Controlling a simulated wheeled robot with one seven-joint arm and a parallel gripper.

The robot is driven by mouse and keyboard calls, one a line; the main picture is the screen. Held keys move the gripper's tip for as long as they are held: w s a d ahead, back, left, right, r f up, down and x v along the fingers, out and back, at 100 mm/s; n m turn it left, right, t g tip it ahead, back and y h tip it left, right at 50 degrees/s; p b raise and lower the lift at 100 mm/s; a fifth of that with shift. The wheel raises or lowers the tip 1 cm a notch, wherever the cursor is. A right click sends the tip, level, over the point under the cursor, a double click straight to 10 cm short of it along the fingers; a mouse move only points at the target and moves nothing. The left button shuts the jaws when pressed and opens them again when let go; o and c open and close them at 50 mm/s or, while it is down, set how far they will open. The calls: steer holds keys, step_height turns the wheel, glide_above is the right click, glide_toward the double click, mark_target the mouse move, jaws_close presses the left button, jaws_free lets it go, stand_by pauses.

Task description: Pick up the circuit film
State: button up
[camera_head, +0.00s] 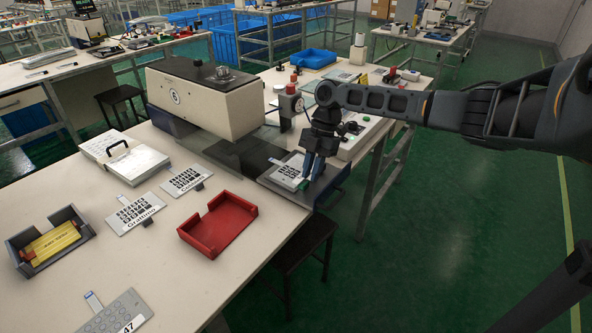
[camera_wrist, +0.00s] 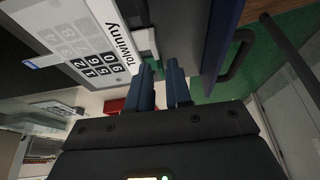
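A white keypad film labelled "Tolwinny" (camera_head: 287,176), with dark number keys, lies on the dark plate (camera_head: 323,183) at the front of the machine. It also shows in the wrist view (camera_wrist: 75,42). My gripper (camera_head: 309,172) points down beside the film's right edge. In the wrist view its two blue fingers (camera_wrist: 160,72) stand a small gap apart with nothing clearly between them. Which film is the circuit film is not clear.
Two other keypad films (camera_head: 135,214) (camera_head: 186,180) and a grey keypad sheet (camera_head: 117,316) lie on the white table. A red tray (camera_head: 222,226), a dark tray with yellow cards (camera_head: 52,241) and the white machine (camera_head: 205,97) stand there. Green floor is free at right.

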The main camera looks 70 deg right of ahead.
steer(key=shift+x, duration=0.9)
jaws_close()
steer(key=shift+r, duration=0.1)
